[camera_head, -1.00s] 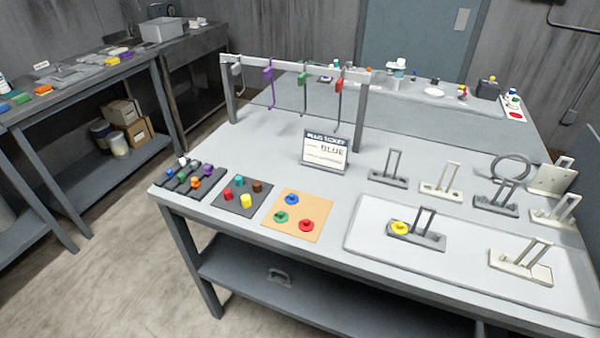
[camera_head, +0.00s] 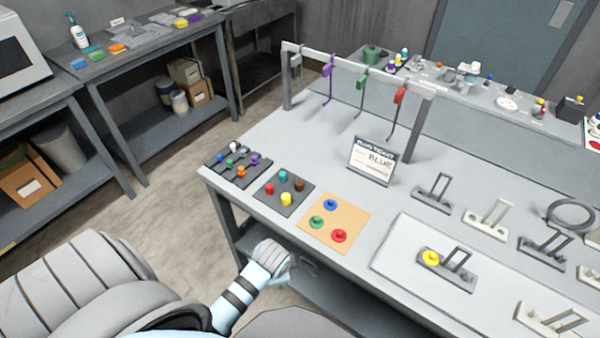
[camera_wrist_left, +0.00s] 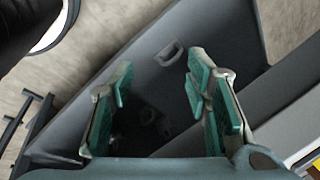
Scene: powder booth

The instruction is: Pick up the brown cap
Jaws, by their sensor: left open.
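The brown cap (camera_head: 299,185) sits on a dark square mat (camera_head: 282,187) near the table's front left edge. Red (camera_head: 269,189), teal (camera_head: 283,175) and yellow (camera_head: 286,199) caps stand on the same mat. My left arm comes in from the lower left in the head view, in front of the table edge. My left gripper (camera_wrist_left: 160,95) shows in the wrist view with its green-padded fingers apart and nothing between them. The brown cap is not visible in the wrist view. My right gripper is not in view.
An orange board (camera_head: 338,212) with blue, green and red pieces lies right of the mat. A dark rack (camera_head: 225,168) of small coloured parts lies left. A handled lower shelf (camera_wrist_left: 195,30) lies beyond the fingers.

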